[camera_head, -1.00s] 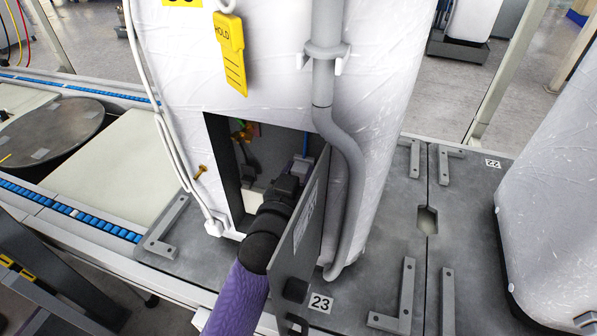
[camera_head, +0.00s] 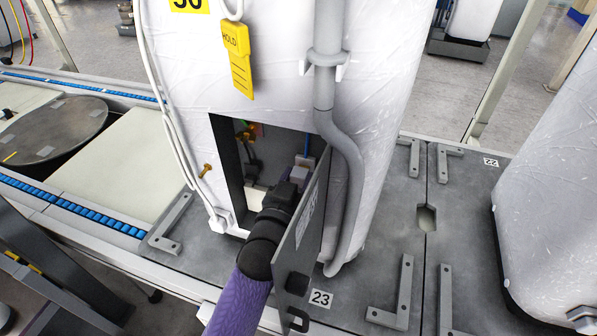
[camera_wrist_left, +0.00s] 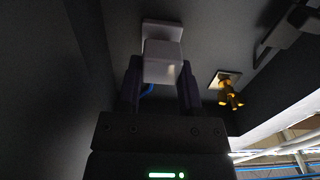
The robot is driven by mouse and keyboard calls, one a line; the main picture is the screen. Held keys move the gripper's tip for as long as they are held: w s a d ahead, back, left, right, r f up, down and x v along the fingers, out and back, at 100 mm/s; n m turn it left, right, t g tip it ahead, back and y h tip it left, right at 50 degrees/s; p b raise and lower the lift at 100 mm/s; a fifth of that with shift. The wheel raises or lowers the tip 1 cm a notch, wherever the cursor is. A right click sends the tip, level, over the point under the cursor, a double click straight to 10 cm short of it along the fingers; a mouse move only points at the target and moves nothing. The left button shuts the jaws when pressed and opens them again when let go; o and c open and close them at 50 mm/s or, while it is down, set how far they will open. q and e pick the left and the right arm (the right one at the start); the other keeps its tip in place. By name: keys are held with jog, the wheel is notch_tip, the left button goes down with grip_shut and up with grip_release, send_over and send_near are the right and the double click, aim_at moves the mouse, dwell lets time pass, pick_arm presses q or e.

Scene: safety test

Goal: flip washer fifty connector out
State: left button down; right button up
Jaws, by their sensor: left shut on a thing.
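The white washer (camera_head: 385,75) stands upright with a yellow number label at its top, the visible part reading like 50. Its low hatch is open, and a grey door (camera_head: 300,225) stands out to the right of the opening. My left arm reaches into the opening, and its gripper (camera_head: 299,172) is inside, partly hidden by the door. In the left wrist view my left gripper (camera_wrist_left: 160,85) is shut on a white block-shaped connector (camera_wrist_left: 162,62), which sits at a pale plate on the dark inner wall. A blue cable shows just below it. My right gripper is not in view.
A brass fitting (camera_wrist_left: 227,92) sits to the right of the connector inside the compartment. A grey pipe (camera_head: 345,170) runs down close beside the door. A yellow HOLD tag (camera_head: 238,60) hangs above the opening. Grey brackets (camera_head: 395,300) are fixed to the floor plate at right.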

pick_arm(q)
jog(key=shift+c, duration=1.2)
grip_release()
jog(key=shift+d, duration=0.1)
jog(key=p+v, duration=0.2)
jog(key=v, duration=0.8)
jog(key=shift+p, duration=0.35)
